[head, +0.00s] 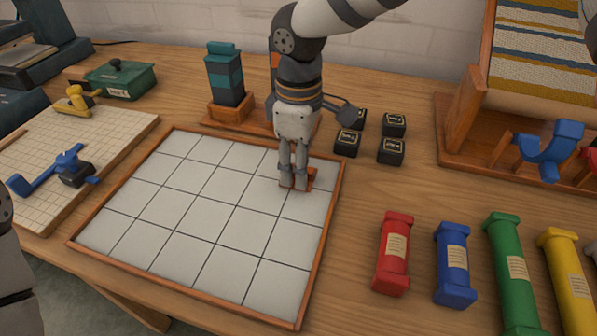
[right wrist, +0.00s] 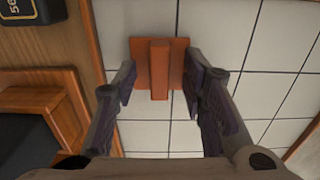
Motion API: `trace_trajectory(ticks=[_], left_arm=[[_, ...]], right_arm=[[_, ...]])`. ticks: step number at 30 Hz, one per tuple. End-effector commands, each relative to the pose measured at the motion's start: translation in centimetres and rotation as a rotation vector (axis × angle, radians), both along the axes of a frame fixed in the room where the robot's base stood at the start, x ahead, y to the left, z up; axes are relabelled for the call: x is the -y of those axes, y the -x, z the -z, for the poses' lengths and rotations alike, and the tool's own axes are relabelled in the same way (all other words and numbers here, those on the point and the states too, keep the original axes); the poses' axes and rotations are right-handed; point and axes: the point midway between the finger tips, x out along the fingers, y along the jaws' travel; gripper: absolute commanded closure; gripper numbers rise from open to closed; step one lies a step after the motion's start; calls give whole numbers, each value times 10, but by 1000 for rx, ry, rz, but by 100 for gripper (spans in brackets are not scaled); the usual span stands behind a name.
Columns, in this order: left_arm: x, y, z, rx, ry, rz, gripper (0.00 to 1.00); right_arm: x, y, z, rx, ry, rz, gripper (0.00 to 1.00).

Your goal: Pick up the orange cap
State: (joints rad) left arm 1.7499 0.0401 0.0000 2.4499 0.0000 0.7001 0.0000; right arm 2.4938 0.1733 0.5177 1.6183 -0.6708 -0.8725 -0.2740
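The orange cap (right wrist: 160,75) is a flat square plate with a raised bar across its middle. In the right wrist view it lies on the white gridded board, near the board's wooden edge. In the head view only a part of the cap (head: 313,177) shows beside my fingers, near the board's far right corner. My right gripper (head: 293,184) points down at it from above. In the right wrist view the two fingers of my right gripper (right wrist: 161,76) are apart, one on each side of the bar, with a gap to it. My left gripper is not in view.
The gridded board (head: 210,215) is otherwise bare. Small black labelled blocks (head: 391,150) stand right of my gripper. A teal block stack (head: 225,75) stands on a wooden base behind the board. Coloured skeins (head: 393,255) lie at front right. A loom (head: 465,120) stands at back right.

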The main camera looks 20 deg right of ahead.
Motion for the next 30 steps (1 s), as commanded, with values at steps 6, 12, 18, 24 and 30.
trace_trajectory(ticks=[6, 12, 18, 24, 30], left_arm=[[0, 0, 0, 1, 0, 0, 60], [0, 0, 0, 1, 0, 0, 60], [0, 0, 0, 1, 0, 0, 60], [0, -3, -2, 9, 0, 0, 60], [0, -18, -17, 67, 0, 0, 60]], right_arm=[[0, 0, -1, 1, 1, 0, 89], [0, 0, -1, 1, 1, 0, 100], [0, 0, -2, 1, 1, 0, 100], [0, -1, -28, 6, -1, 0, 100], [-20, 33, -87, 18, 2, -3, 100]])
